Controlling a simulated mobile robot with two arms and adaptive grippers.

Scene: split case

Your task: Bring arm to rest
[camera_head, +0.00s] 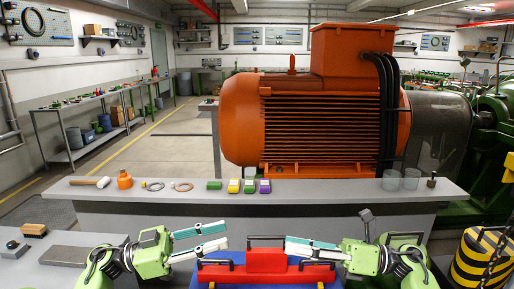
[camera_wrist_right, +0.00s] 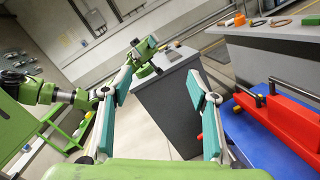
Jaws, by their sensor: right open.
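My left gripper (camera_head: 226,233) is in the head view, left of the red case, with its two fingers spread apart and nothing between them. My right gripper (camera_head: 287,244) is at the right, its fingertips near the right end of the red case in that view. The right wrist view shows its fingers wide apart and empty (camera_wrist_right: 162,74). The red case (camera_head: 264,264), with black handles, lies on a blue surface (camera_head: 205,283) between the arms. It also shows at the right of the right wrist view (camera_wrist_right: 285,120), to the side of the fingers. Its lower part is cut off in the head view.
A large orange motor (camera_head: 310,110) stands behind. A yellow-black drum (camera_head: 475,262) is at the right.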

